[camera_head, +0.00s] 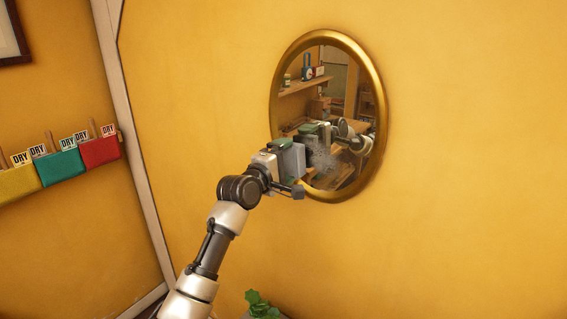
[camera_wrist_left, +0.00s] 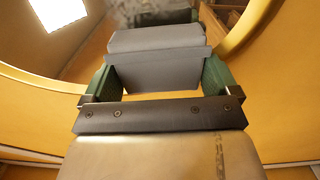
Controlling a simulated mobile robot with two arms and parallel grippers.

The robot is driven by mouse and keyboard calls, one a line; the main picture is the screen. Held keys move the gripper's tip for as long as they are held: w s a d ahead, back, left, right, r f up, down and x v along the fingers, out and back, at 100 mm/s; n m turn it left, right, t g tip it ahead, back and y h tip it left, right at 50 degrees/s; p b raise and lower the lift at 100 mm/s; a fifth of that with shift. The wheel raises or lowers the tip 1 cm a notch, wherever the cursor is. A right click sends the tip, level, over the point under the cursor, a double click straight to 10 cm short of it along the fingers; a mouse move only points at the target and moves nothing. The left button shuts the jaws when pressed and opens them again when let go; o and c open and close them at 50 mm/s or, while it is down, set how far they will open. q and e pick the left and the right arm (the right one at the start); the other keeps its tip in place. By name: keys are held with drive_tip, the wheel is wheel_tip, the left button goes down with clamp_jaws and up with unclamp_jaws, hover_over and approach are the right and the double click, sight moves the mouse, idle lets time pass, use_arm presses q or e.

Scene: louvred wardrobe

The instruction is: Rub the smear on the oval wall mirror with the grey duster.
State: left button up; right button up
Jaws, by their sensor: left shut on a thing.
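The oval wall mirror (camera_head: 379,115) with a gold frame hangs on the yellow wall; its frame also shows in the left wrist view (camera_wrist_left: 250,28). A greyish speckled smear (camera_head: 322,160) shows on the lower part of its glass. My left gripper (camera_head: 292,160) is at the mirror's lower left edge. It is shut on the grey duster (camera_wrist_left: 158,62), which sits between its green fingers. The duster (camera_head: 291,160) is in front of the glass, just left of the smear. I cannot tell whether it touches the glass. My right gripper is not in view.
Yellow, teal and red bins (camera_head: 59,166) with "DRY" cards line the left wall. A pale corner post (camera_head: 130,130) stands between the walls. A green plant (camera_head: 262,304) is at the bottom. The wall right of the mirror is bare.

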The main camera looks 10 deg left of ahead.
use_arm(q)
drive_tip(key=shift+b+x, duration=0.3)
drive_tip(key=shift+x, duration=0.6)
idle(0.4)
